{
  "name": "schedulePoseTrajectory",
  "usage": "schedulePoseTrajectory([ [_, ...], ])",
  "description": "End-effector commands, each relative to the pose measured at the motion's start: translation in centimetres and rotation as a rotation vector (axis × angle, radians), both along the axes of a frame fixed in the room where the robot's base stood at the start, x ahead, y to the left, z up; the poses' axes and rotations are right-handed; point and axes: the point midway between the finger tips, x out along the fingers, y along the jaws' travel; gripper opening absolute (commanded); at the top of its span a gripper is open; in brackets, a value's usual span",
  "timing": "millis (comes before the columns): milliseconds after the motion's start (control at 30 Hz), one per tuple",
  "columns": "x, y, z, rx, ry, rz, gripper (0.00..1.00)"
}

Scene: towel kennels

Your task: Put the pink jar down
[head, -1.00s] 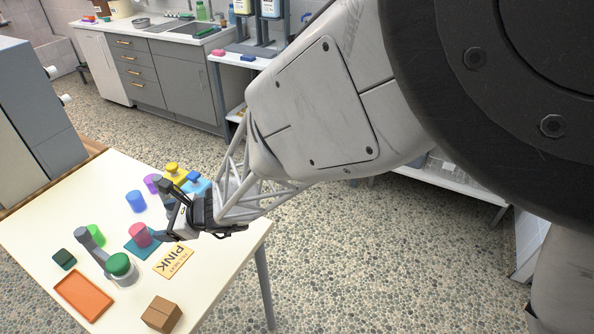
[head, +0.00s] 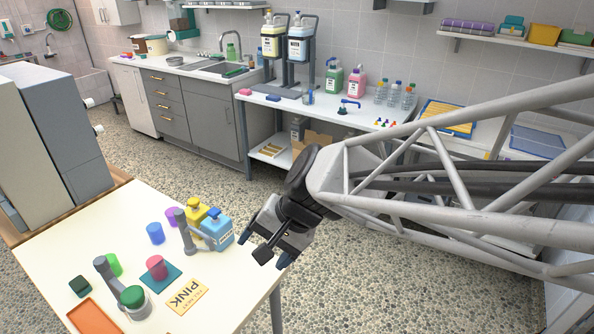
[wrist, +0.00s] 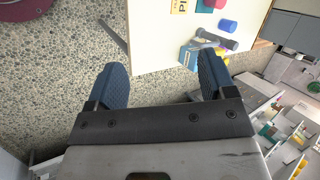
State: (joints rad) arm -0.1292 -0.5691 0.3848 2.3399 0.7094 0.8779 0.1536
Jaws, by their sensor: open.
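The pink jar (head: 157,267) stands upright on a teal square mat (head: 163,281) on the cream table, left of the yellow card reading PINK (head: 187,296). My gripper (head: 263,257) is open and empty, to the right of the jar and beyond the table's right edge. In the wrist view my gripper's two blue fingers (wrist: 162,85) are spread wide with nothing between them. A red or pink thing at that view's top edge may be the jar, mostly cut off.
Blue (head: 155,233) and green (head: 113,265) jars, a green-lidded container (head: 134,300) and an orange tray (head: 95,318) share the table. Open floor lies right of it.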

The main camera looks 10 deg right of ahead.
Motion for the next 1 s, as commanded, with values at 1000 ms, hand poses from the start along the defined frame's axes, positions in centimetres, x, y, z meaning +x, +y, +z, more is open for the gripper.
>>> schedulePoseTrajectory([
  [1000,-7.9,-14.2,4.2,-0.636,-0.192,0.358,0.77],
])
